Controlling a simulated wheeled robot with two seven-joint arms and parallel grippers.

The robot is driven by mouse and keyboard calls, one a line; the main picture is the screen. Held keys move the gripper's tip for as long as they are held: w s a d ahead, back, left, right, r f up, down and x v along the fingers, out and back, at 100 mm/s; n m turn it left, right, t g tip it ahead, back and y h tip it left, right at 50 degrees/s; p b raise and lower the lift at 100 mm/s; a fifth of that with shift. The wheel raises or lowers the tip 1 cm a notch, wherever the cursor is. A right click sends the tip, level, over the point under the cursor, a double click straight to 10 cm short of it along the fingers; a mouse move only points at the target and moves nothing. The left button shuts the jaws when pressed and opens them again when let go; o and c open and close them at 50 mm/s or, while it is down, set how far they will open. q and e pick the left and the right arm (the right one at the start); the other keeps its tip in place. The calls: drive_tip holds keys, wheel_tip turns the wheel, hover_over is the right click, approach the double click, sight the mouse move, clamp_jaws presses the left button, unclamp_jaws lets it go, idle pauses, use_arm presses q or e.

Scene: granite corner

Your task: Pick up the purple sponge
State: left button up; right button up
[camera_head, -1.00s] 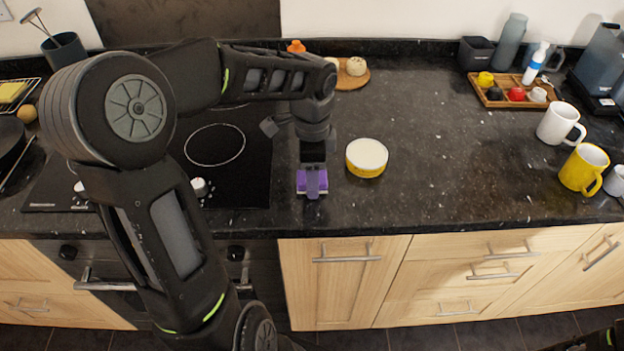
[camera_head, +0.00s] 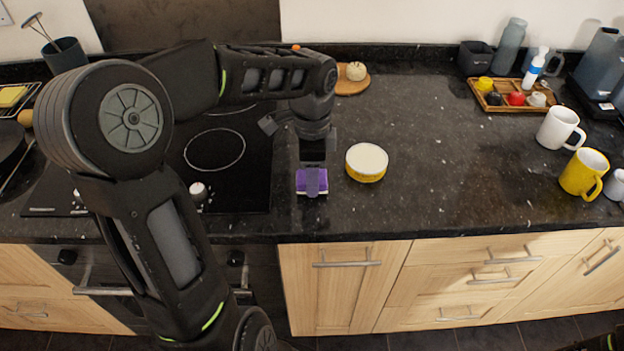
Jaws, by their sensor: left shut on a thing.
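The purple sponge (camera_head: 303,188) is on or just above the dark granite counter, near the front edge and right of the hob. My left gripper (camera_head: 312,181) points down over it and is shut on it. The finger covers the middle of the sponge, and purple shows on both sides. I cannot tell whether the sponge is clear of the counter. My right gripper is not in view.
The hob (camera_head: 214,148) is to the left. White (camera_head: 559,127) and yellow (camera_head: 583,173) mugs and a wooden tray (camera_head: 508,100) are at the right. The middle-right counter is mostly clear.

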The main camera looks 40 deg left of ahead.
use_arm(q)
wheel_tip(320, 180, up, 8)
drive_tip(key=shift+r, duration=0.2)
drive_tip(key=shift+s, duration=0.1)
idle(0.8)
